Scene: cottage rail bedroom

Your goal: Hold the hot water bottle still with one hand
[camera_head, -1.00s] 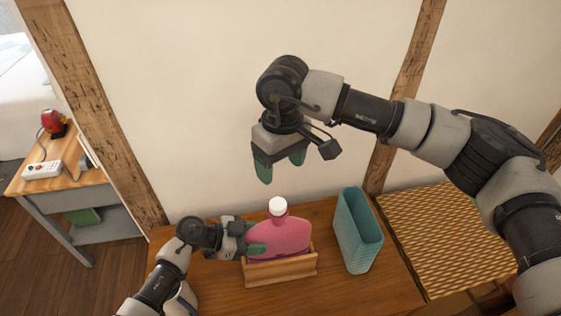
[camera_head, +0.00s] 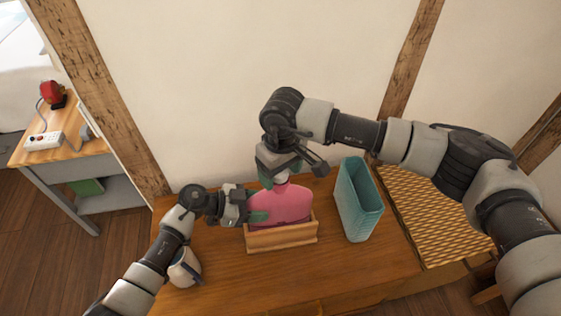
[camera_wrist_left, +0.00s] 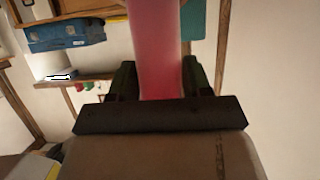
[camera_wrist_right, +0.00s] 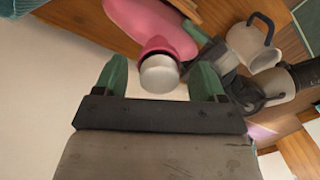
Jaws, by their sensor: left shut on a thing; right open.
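The pink hot water bottle (camera_head: 286,203) stands upright in a low wooden holder (camera_head: 282,237) on the wooden table. My left gripper (camera_head: 258,216) is shut on the bottle's left side, and in the left wrist view the pink body (camera_wrist_left: 156,50) shows between its fingers. My right gripper (camera_head: 279,176) is open right above the bottle's neck and hides the cap in the head view. In the right wrist view the white cap (camera_wrist_right: 159,74) lies between the two green fingertips (camera_wrist_right: 162,78), with a gap on each side.
A teal bin (camera_head: 357,200) stands to the right of the holder. A white mug (camera_head: 184,268) stands at the table's front left, close to my left arm. A woven-topped surface (camera_head: 430,215) is at the right. The wall rises close behind.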

